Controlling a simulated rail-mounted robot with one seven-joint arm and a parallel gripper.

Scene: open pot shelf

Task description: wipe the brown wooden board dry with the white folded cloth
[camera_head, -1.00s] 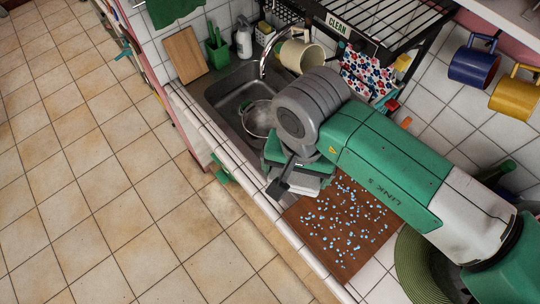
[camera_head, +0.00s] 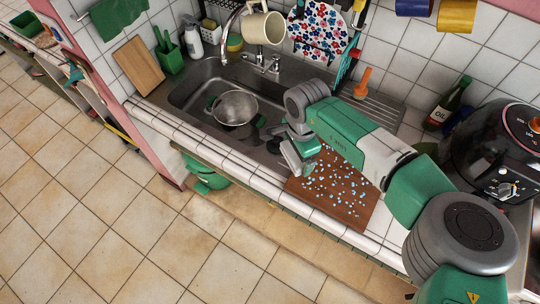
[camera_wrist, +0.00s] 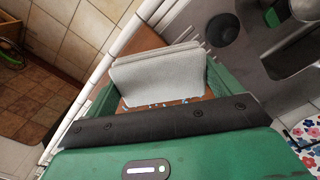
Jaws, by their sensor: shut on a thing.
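The brown wooden board (camera_head: 350,197) lies on the white tiled counter right of the sink, dotted with many pale blue water drops. My gripper (camera_head: 297,152) is at the board's left end, by the sink edge. In the wrist view my gripper (camera_wrist: 158,80) has its green fingers on either side of the white folded cloth (camera_wrist: 155,72), shut on it. Part of the board (camera_wrist: 190,88), with a few drops, shows around the cloth there. I cannot tell whether the cloth touches the board. In the head view my gripper and arm hide part of the board.
The sink (camera_head: 195,100) holds a metal colander (camera_head: 235,107). A cream mug (camera_head: 263,27) is above the tap (camera_head: 232,40). An oil bottle (camera_head: 450,103) and a black appliance (camera_head: 490,150) stand to the right. A cutting board (camera_head: 138,66) leans at the left wall.

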